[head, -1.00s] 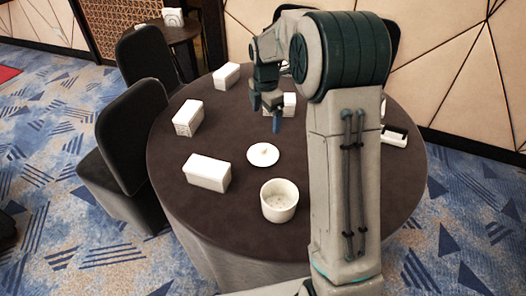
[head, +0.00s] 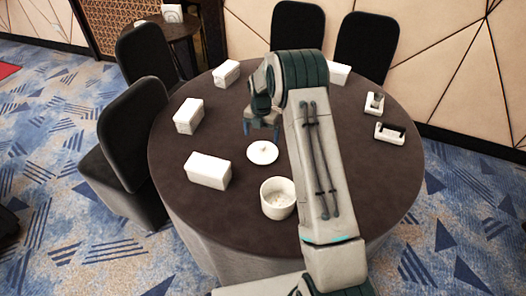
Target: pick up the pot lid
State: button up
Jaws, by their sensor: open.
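The pot lid (head: 262,153) is a small white disc with a knob on top. It lies flat near the middle of the dark round table (head: 165,150). A white round pot (head: 278,200), open at the top, stands nearer to me, just below the lid in the picture. My gripper (head: 262,134) points down a little above and behind the lid in the head view. Its dark blue fingers are small here, open, with nothing seen between them. I cannot tell its exact height above the lid.
White boxes (head: 208,171) stand along the table's left side, with another (head: 188,116) further back. Two small holders (head: 389,133) (head: 374,103) sit at the right. Black chairs (head: 128,128) surround the table. The table's front right is mostly clear beside my arm.

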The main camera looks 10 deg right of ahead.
aim_at(263, 146)
jog(key=shift+s+d+f+p, duration=0.15)
jog(key=shift+f+p, duration=0.35)
jog(key=shift+f, duration=1)
jog(key=shift+s+d+f+p, duration=0.1)
jog(key=shift+s+f+p, duration=0.25)
jog(key=shift+f, duration=1.15)
jog(key=shift+a, duration=0.1)
grip_shut()
